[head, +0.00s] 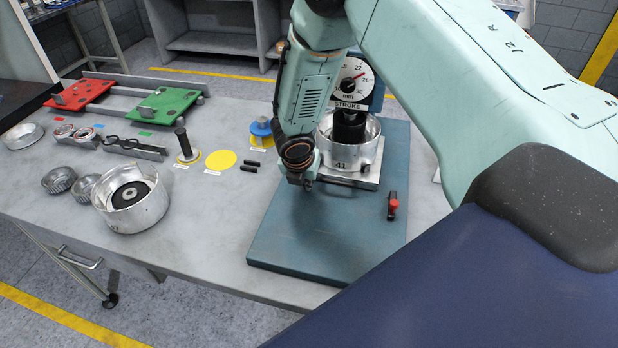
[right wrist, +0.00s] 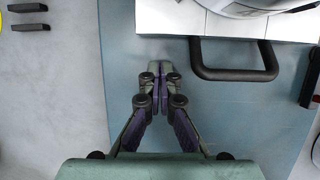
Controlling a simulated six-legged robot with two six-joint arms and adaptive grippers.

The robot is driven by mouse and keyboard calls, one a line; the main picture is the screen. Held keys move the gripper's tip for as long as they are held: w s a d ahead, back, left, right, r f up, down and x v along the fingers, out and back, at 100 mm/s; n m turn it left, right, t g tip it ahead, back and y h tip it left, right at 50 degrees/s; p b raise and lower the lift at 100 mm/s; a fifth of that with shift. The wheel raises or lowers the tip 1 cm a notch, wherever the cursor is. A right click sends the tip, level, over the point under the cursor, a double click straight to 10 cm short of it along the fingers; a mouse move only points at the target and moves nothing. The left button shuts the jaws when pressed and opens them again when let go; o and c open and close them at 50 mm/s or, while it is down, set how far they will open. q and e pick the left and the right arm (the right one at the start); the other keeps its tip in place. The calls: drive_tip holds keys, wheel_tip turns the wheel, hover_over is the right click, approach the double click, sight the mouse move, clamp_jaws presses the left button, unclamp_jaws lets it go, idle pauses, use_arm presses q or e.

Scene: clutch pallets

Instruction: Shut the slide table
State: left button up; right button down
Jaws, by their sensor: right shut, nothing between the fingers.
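The slide table is a silver plate (head: 352,181) on the blue base, under the press with its round stroke dial (head: 352,84). A metal drum marked 41 (head: 345,152) stands on it. In the right wrist view the plate's front edge (right wrist: 175,22) is at the top, with a black bar handle (right wrist: 235,75) sticking out from it. My right gripper (right wrist: 161,70) is shut and empty, its fingertips left of the handle and apart from it in the picture, just short of the plate edge. In the head view it (head: 301,181) is partly hidden by its own wrist. My left gripper is not in view.
The blue base (head: 310,240) has free room in front. A red-knobbed lever (head: 392,206) stands at its right. On the bench left are a drum with a black hub (head: 130,198), metal cups, a yellow disc (head: 221,160), and red (head: 82,92) and green (head: 162,105) pallets.

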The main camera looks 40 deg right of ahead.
drive_tip(key=shift+s+a+r, duration=0.75)
drive_tip(key=shift+a+r, duration=0.05)
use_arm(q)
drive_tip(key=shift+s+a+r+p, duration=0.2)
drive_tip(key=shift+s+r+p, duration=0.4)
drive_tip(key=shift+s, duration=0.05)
use_arm(e)
drive_tip(key=v, duration=0.8)
drive_tip(key=shift+r, duration=0.25)
drive_tip(key=shift+d+f, duration=0.1)
